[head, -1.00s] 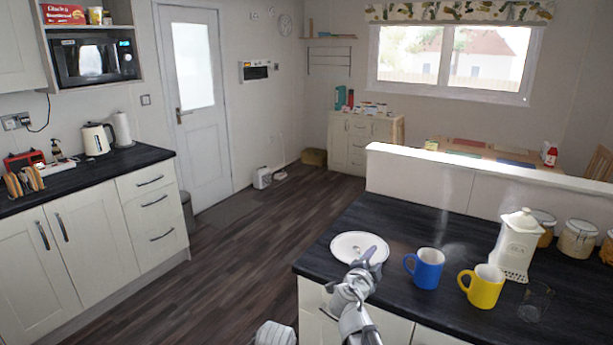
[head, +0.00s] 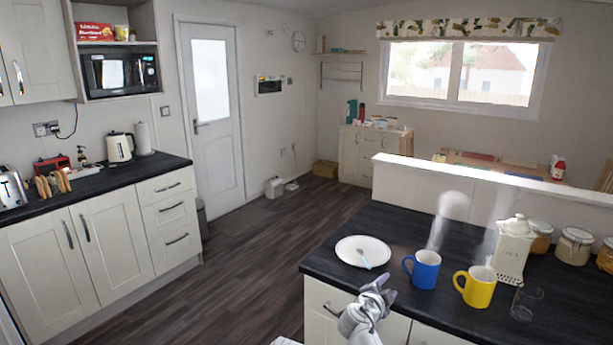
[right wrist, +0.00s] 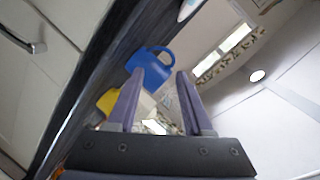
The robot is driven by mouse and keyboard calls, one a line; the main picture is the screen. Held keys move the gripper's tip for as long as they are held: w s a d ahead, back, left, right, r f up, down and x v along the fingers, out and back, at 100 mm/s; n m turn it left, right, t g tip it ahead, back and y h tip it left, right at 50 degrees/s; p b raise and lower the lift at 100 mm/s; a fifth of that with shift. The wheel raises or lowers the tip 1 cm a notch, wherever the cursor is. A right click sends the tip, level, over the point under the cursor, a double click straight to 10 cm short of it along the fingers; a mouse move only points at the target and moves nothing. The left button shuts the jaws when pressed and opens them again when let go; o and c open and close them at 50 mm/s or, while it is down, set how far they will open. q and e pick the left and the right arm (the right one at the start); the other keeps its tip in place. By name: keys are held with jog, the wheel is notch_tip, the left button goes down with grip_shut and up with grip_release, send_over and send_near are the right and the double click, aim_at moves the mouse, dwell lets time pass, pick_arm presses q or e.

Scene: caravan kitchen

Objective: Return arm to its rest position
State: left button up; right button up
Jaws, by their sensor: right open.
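My right gripper (head: 380,287) is open and empty, in front of the near edge of the dark counter, below the plate and left of the blue mug in the head view. Its two fingers (right wrist: 158,82) stand apart with nothing between them in the right wrist view. My left gripper is out of view.
A yellow mug (head: 479,289), a clear glass (head: 525,303), a cream canister (head: 513,250) and several jars stand farther right on the counter (head: 400,225). White vapour rises above the mugs. A drawer front with a handle (head: 330,312) is below the counter. Open floor (head: 240,260) lies left.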

jog(key=s+a+f+n+g+y+p, duration=0.1)
jog(key=s+a+f+n+g+y, duration=0.1)
jog(key=s+n, duration=0.5)
jog(key=s+a+f+n+g+y+p, duration=0.2)
jog(key=s+a+f+n+g, duration=0.3)
jog(key=s, duration=0.5)
jog(key=s+a+f+n+g+y+p, duration=0.1)
jog(key=s+a+f+n+g+y, duration=0.2)
jog(key=s+a+n, duration=0.6)
jog(key=shift+s+f+g+p, duration=0.15)
jog(key=shift+f+g+p, duration=0.3)
jog(key=shift+g, duration=0.75)
